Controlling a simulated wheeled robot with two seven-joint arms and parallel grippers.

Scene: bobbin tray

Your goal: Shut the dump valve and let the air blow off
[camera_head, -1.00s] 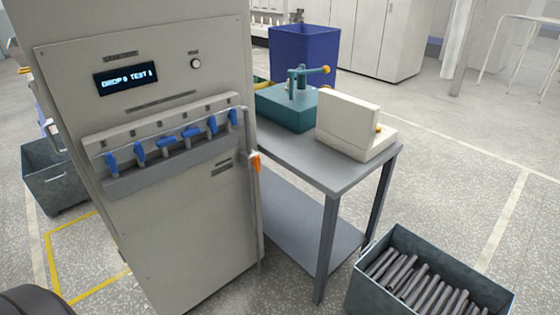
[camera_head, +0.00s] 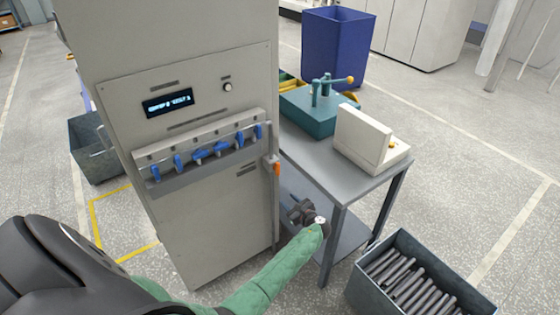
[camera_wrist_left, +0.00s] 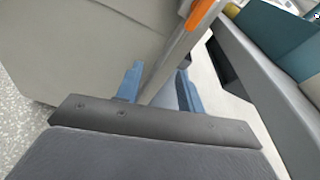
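The orange lever (camera_head: 277,168), which looks like the dump valve handle, sits on a thin grey pipe (camera_head: 274,215) at the right front edge of the grey cabinet (camera_head: 215,225). It hangs down along the pipe. My left gripper (camera_head: 300,209) is below and right of the lever, near the pipe. In the left wrist view its two blue fingers (camera_wrist_left: 160,74) stand apart and hold nothing. The pipe passes across the gap between them, with the orange lever (camera_wrist_left: 200,12) beyond at the top. I cannot tell whether the fingers touch the pipe. My right gripper is out of view.
A row of several blue levers (camera_head: 200,154) and a lit display (camera_head: 168,102) are on the cabinet front. A grey table (camera_head: 320,175) with a teal fixture (camera_head: 308,112) and a white box (camera_head: 365,138) stands right. A bin of rods (camera_head: 375,300) is on the floor.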

